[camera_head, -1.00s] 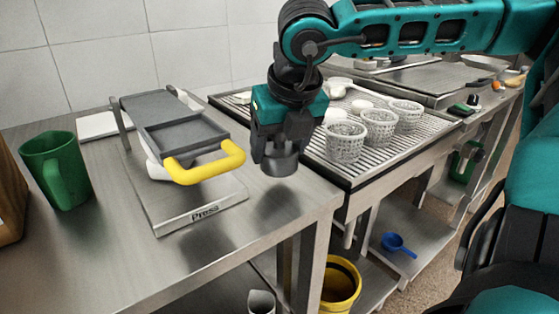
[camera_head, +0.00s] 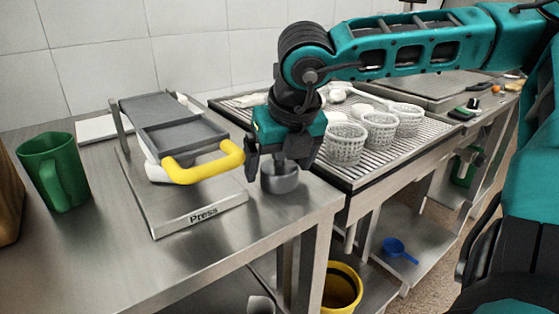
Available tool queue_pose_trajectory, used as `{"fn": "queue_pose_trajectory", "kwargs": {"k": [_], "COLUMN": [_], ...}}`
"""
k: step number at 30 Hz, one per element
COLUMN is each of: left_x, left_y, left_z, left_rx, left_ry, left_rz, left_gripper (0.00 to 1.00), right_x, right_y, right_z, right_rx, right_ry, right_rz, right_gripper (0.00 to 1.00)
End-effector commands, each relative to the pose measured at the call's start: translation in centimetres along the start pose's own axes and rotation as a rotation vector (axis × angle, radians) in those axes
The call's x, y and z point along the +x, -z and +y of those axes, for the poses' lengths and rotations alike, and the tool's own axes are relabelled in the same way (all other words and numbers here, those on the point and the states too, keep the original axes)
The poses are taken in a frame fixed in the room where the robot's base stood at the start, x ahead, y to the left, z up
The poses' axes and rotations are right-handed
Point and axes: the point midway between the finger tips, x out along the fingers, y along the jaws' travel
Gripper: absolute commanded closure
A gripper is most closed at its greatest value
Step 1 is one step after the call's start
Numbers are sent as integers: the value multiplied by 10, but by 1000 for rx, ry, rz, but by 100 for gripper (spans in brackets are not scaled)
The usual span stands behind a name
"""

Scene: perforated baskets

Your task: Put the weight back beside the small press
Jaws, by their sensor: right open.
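The weight (camera_head: 279,183) is a small grey metal cylinder. It stands on the steel table just right of the small press (camera_head: 200,208), apart from its base. The press has a grey plate, a yellow handle (camera_head: 204,166) and a base labelled "Press". My right gripper (camera_head: 281,172) points down directly above the weight, its jaws open on either side of the weight's upper part. Whether a finger still touches the weight cannot be told. My left gripper is not in view.
A green mug (camera_head: 55,172) stands at the left of the table. Several perforated white baskets (camera_head: 345,146) stand on the ribbed drain rack (camera_head: 428,135) to the right. A yellow bucket (camera_head: 341,288) and a blue scoop (camera_head: 397,248) are below. The table's front left is clear.

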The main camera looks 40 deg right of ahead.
Motion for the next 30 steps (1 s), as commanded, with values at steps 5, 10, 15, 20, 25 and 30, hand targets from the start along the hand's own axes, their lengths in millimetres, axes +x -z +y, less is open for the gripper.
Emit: {"fn": "queue_pose_trajectory", "kwargs": {"k": [5,10,15,20,25,30], "left_x": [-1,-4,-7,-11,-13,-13], "left_y": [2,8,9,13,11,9], "left_z": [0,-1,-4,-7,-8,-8], "left_rx": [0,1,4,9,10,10], "left_ry": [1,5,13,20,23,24], "left_rz": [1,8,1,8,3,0], "left_gripper": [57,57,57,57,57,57], "right_x": [-1,-16,-54,-88,-113,-122], "right_y": [0,-3,-4,-3,-3,-2], "right_z": [0,0,0,0,0,0], "right_rx": [0,1,0,0,-1,0], "right_ry": [0,-2,-2,0,1,1], "right_rz": [0,-5,-8,-7,-4,-1], "right_gripper": [8,8,8,8,8,8]}}
